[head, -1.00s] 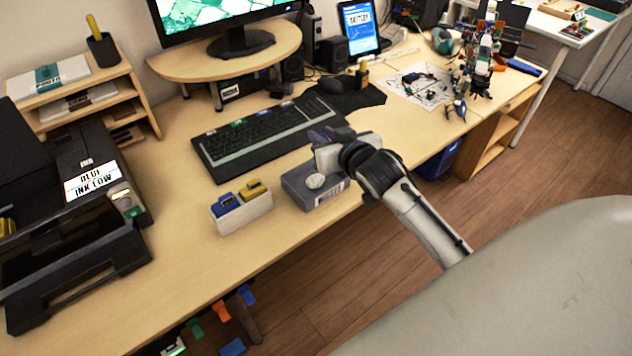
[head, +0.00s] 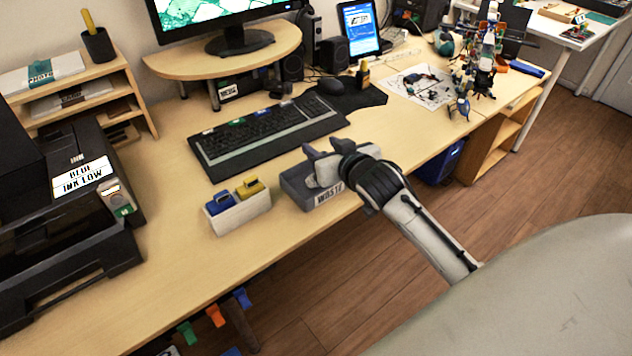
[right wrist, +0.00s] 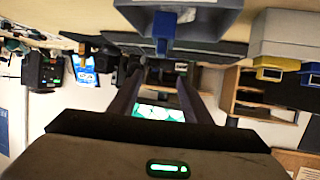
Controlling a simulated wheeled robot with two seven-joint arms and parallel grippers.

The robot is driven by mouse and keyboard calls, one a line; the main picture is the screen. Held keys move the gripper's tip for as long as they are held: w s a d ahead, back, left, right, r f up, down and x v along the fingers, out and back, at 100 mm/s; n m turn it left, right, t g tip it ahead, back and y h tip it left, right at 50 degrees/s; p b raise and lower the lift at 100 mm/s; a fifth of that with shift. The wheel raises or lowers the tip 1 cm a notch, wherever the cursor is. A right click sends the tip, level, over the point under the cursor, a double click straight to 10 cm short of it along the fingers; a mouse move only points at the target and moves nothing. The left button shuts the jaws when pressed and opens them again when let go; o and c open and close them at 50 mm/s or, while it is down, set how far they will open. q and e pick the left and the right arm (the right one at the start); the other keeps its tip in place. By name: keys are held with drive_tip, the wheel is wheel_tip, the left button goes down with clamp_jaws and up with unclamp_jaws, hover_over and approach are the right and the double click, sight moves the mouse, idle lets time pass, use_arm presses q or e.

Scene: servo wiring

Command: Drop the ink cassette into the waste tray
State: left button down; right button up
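The grey waste tray (head: 296,186), labelled WASTE, sits at the table's front edge; in the upside-down right wrist view it is at the top (right wrist: 222,14). My right gripper (head: 327,151) is over the tray. Its two dark fingers (right wrist: 160,75) stand apart with a gap between them. A blue ink cassette (right wrist: 164,30) shows at the tray, past the fingertips and apart from the fingers as far as I can see. I cannot tell whether it rests in the tray or is still falling. The head view does not show it clearly. My left gripper is not in view.
A white holder (head: 240,213) with a blue and a yellow cassette stands left of the tray. The keyboard (head: 265,137) lies behind. The black printer (head: 60,235) stands at the left, labelled BLUE INK LOW. Bare tabletop lies between printer and holder.

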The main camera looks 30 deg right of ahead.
drive_tip(key=shift+s, duration=0.1)
drive_tip(key=v, duration=1)
drive_tip(key=shift+a+r, duration=0.1)
drive_tip(key=s+a+f+n+g+y, duration=0.1)
drive_tip(key=s+a+f, duration=0.4)
drive_tip(key=f, duration=0.4)
drive_tip(key=s+a+f+n+g+y, duration=0.1)
drive_tip(key=s+a+f+g+y, duration=0.1)
drive_tip(key=s+a+f, duration=0.4)
drive_tip(key=s+a+f+n+g+y, duration=0.1)
drive_tip(key=s+a+f, duration=0.4)
drive_tip(key=f, duration=0.7)
drive_tip(key=s+n, duration=0.1)
drive_tip(key=s, duration=0.1)
drive_tip(key=shift+s+a+g+y, duration=0.4)
